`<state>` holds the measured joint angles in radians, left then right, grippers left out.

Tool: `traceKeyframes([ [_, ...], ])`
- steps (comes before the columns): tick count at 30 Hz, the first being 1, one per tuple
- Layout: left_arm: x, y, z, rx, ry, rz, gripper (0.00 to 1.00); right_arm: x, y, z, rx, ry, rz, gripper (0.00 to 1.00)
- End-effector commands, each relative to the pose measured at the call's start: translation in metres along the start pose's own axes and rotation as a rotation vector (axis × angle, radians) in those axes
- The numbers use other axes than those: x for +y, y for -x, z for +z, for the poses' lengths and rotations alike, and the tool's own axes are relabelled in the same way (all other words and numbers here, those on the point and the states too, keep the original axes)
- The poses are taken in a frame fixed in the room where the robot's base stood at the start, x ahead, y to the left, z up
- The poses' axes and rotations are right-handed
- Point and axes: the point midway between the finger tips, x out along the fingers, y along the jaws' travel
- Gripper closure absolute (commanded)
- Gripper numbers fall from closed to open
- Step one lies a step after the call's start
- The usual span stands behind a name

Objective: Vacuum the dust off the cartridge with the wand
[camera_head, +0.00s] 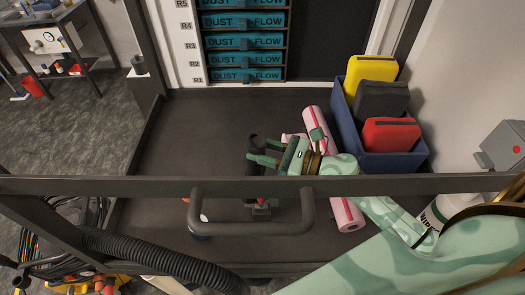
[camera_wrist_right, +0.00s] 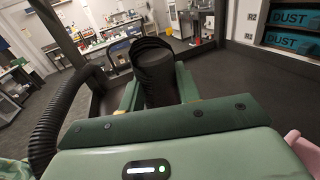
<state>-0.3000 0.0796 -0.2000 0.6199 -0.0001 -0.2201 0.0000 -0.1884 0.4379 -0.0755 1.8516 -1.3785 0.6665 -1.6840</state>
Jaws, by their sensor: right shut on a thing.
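My right gripper (camera_head: 262,151) reaches in from the right over the dark bench and is shut on a black upright cylinder, which looks like the wand (camera_head: 254,165). In the right wrist view the wand (camera_wrist_right: 155,72) stands between the fingers of the right gripper (camera_wrist_right: 158,88), with a ribbed, dark upper end. Its lower part is partly hidden behind the front rail. Teal cartridges (camera_head: 243,42) marked DUST FLOW sit stacked in a rack at the back; I cannot tell which is the dusty one, and no dust shows. My left gripper is not in view.
A dark rail (camera_head: 120,186) with a handle (camera_head: 252,229) crosses the front. A black hose (camera_head: 165,258) runs along the lower left. Pink rolls (camera_head: 347,214) lie right of the gripper, near a blue bin (camera_head: 398,163) holding coloured blocks. The bench's left side is clear.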

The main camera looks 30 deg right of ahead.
Motion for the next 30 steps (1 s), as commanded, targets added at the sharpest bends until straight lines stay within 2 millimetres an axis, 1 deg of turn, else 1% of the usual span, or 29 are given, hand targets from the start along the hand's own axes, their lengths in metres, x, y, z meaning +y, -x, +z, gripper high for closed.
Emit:
traceKeyframes([
  [1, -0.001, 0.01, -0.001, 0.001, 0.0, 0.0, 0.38, 0.0, 0.0, 0.011, -0.001, 0.002, 0.0, 1.0],
  [15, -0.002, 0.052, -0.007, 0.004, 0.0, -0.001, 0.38, 0.0, 0.0, 0.066, -0.001, 0.001, -0.001, 1.0],
  [19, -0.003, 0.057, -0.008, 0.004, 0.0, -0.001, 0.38, 0.0, 0.0, 0.072, -0.001, 0.001, 0.0, 1.0],
  [30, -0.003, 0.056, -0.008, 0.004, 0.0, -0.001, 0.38, 0.0, 0.0, 0.071, -0.001, 0.0, -0.001, 1.0],
])
